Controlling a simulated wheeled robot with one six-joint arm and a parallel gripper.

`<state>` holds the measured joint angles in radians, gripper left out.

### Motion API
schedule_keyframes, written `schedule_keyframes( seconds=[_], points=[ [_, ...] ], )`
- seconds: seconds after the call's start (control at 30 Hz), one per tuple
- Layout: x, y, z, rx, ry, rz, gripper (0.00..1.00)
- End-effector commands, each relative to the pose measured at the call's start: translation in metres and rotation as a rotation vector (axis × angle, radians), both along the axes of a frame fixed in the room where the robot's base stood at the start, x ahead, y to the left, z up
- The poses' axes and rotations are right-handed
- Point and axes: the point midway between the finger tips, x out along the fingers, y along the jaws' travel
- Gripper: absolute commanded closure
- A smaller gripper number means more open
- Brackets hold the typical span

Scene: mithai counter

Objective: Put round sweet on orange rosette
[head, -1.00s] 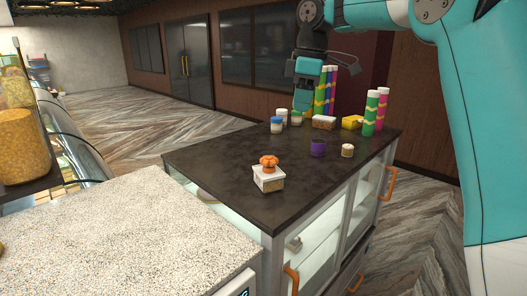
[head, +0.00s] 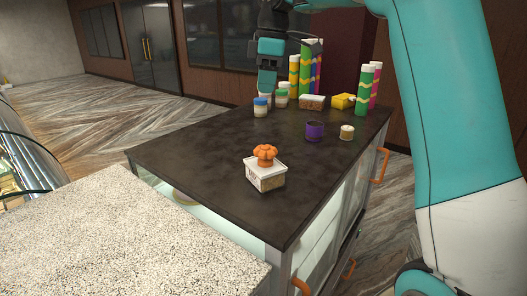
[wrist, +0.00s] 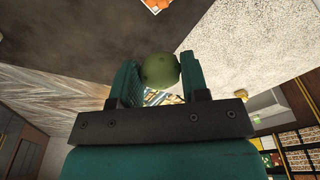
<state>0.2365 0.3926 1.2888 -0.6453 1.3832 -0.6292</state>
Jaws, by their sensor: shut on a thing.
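A bit of orange and white shows at the top edge of the wrist view (wrist: 155,4). The round sweet (wrist: 160,70) is green and sits between the two teal fingers of my gripper (wrist: 158,84). My gripper also shows in the head view (head: 267,88), over the back left part of the counter, well behind the rosette. The sweet is hard to make out in the head view.
Jars (head: 261,107) stand at the back left edge of the dark counter (head: 210,150). A purple cup (head: 314,130) and a cream-topped jar (head: 346,132) stand at the right. Tall striped tubes (head: 366,90) stand behind them. A speckled pale counter (head: 120,245) is in front.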

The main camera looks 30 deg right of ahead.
Motion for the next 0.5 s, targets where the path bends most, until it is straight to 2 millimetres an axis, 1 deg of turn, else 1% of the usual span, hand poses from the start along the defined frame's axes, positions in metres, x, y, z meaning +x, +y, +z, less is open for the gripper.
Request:
schedule_keyframes(
  seconds=[0.03,0.2,0.3,0.5],
  points=[
    [0.000,0.001,-0.026,0.001,0.000,-0.001,0.81],
    [-0.001,0.002,-0.066,0.000,0.004,0.001,0.81],
    [-0.001,0.002,-0.084,0.000,0.003,0.002,0.81],
    [0.001,0.003,-0.102,0.000,0.000,0.006,0.81]
  ],
)
